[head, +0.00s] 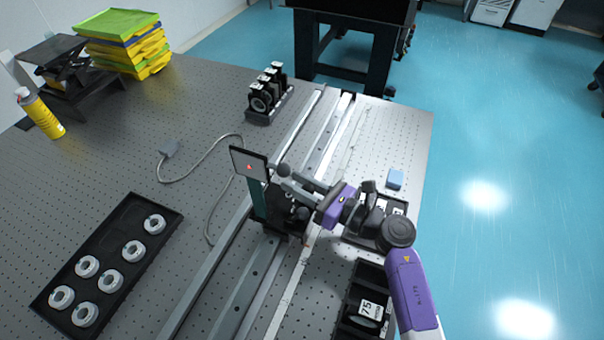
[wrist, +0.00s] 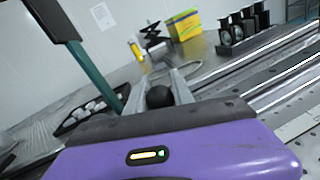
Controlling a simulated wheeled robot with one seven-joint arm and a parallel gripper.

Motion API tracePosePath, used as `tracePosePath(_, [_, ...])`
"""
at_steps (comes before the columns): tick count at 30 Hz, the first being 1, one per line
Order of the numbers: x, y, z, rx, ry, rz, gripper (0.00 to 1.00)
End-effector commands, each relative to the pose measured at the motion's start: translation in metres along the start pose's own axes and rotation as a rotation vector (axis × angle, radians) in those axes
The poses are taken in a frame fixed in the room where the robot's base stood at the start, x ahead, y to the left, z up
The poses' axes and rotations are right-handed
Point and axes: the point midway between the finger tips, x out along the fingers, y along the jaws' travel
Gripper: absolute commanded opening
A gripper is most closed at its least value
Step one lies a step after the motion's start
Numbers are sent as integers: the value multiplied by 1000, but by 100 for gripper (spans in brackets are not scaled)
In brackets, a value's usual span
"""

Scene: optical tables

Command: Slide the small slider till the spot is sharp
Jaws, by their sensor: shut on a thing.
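The small slider (head: 285,222) sits on the long rail (head: 250,275) and carries a teal post with a dark square screen (head: 249,163) on top. A small red spot (head: 249,167) shows near the middle of the screen; it is too small to tell how sharp it is. My gripper (head: 283,177) reaches in from the right, close beside the post. In the wrist view, its fingers are shut on a round black knob (wrist: 160,96). The teal post (wrist: 105,76) and part of the screen (wrist: 52,20) stand at the left there. My gripper partly hides the slider in the head view.
A black holder with several lenses (head: 267,93) stands at the rail's far left. A black tray of grey rings (head: 108,262) lies at left, and a cable (head: 205,160) runs near the rail. Black trays (head: 350,300) and a blue block (head: 395,178) lie at right.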

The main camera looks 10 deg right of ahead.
Motion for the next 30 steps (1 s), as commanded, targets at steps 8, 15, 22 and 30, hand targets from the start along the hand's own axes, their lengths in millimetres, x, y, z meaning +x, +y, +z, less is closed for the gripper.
tracePosePath(8, [0,-1,0,0,0,-2,33])
tracePosePath(15, [0,-1,0,-1,-1,-2,50])
tracePosePath(22, [-5,-2,0,0,-1,-2,50])
tracePosePath(30, [-45,-2,-2,0,-1,-5,50])
